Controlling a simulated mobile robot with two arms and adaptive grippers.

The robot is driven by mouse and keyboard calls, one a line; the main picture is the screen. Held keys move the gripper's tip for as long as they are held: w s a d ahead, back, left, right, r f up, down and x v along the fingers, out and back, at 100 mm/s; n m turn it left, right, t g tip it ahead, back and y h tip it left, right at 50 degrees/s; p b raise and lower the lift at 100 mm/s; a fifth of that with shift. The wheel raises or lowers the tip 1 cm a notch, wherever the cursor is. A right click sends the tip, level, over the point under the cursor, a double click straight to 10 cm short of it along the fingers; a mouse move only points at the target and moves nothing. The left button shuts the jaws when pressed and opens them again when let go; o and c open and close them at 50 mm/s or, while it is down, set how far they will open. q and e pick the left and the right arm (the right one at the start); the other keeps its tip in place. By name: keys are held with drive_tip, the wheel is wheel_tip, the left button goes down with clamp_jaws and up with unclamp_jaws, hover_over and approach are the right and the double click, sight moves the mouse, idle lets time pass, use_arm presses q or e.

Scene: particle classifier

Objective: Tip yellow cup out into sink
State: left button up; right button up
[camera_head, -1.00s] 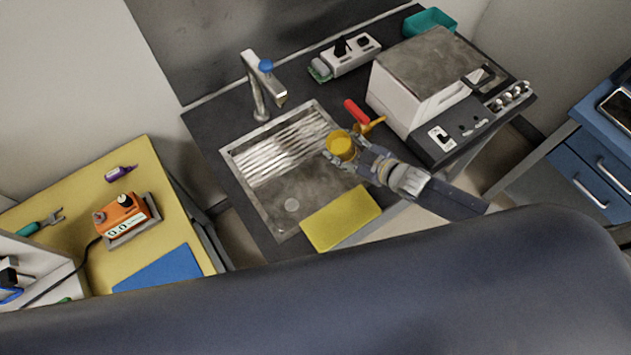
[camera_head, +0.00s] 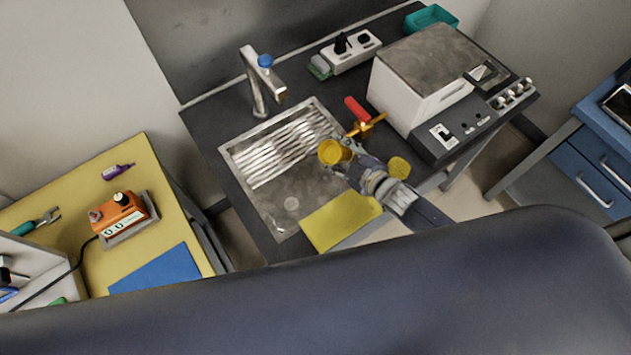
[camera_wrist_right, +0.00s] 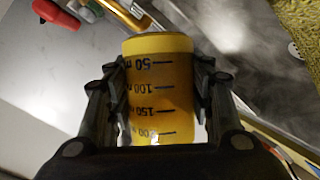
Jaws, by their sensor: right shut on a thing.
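The yellow cup (camera_head: 334,152) is held by my right gripper (camera_head: 348,160) over the right edge of the sink (camera_head: 262,196). In the right wrist view the cup (camera_wrist_right: 160,90) is translucent with volume marks, and the fingers of my right gripper (camera_wrist_right: 160,95) press on both its sides. The marks read upside down there. In the head view the cup's round opening shows, and the cup looks tilted. I cannot tell how much it contains. The sink has a ribbed drainboard and a round drain. My left gripper is not in view.
A faucet (camera_head: 258,82) with a blue top stands behind the sink. A yellow cloth (camera_head: 340,220) lies at its front edge. A red-handled orange tool (camera_head: 358,112) and a white boxy device (camera_head: 425,85) stand to the right. A round yellow piece (camera_head: 399,167) shows beside my right arm.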

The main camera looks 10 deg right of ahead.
drive_tip(key=shift+f+n+b, duration=0.2)
drive_tip(key=shift+n+b, duration=0.1)
drive_tip(key=shift+b, duration=0.25)
drive_tip(key=shift+r+n+t+h+b, duration=0.5)
drive_tip(key=shift+n, duration=0.1)
idle(0.6)
drive_tip(key=shift+f+b, duration=0.1)
drive_tip(key=shift+b, duration=0.25)
drive_tip(key=shift+f+n+t+h+b, duration=0.3)
drive_tip(key=shift+n+b, duration=0.3)
drive_tip(key=shift+b, duration=0.75)
drive_tip(key=shift+f+n+t+h+b, duration=0.25)
drive_tip(key=shift+n+t+b, duration=0.25)
drive_tip(key=shift+b, duration=0.85)
drive_tip(key=shift+s+a+r+n+b, duration=0.4)
drive_tip(key=shift+a+r+n+b, duration=0.2)
drive_tip(key=shift+n, duration=0.2)
drive_tip(key=shift+s+a+r+n+t+h+b, duration=0.15)
drive_tip(key=shift+a+r+n+t+b, duration=0.1)
drive_tip(key=shift+n+t+b, duration=0.35)
drive_tip(key=shift+s+a+r+n+t+h+b, duration=0.1)
drive_tip(key=shift+r+n+t+b, duration=0.2)
drive_tip(key=shift+n+b, duration=0.35)
idle(1.2)
